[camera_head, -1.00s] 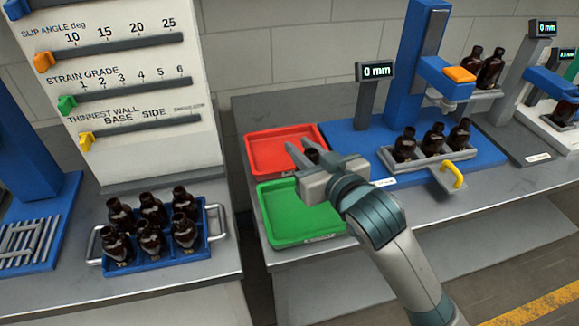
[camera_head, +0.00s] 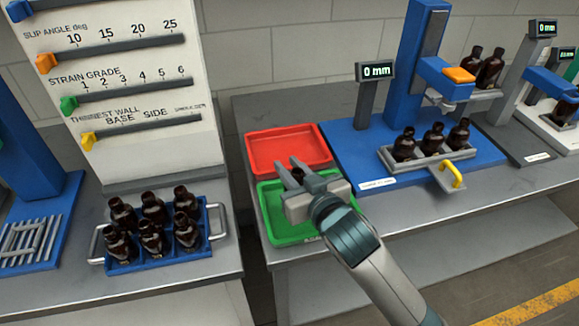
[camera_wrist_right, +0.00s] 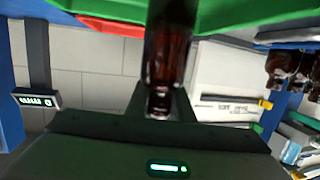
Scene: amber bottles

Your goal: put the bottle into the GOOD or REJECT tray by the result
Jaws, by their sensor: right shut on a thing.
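My right gripper (camera_head: 294,173) is over the green tray (camera_head: 290,232) and is shut on an amber bottle, of which only a dark bit shows in the head view. The right wrist view shows this bottle (camera_wrist_right: 168,50) between the fingers, its far end close to or against the green tray (camera_wrist_right: 250,14); I cannot tell if it touches. The red tray (camera_head: 285,148) lies just behind the green one and looks empty. No GOOD or REJECT lettering is readable on the trays. My left gripper is not in view.
A blue gauge stand (camera_head: 405,85) with a "0 mm" display (camera_head: 375,71) and several bottles in a grey holder (camera_head: 430,162) stands right of the trays. A blue crate (camera_head: 158,257) of bottles sits at left, below a slider board (camera_head: 130,160). A gap separates the two tables.

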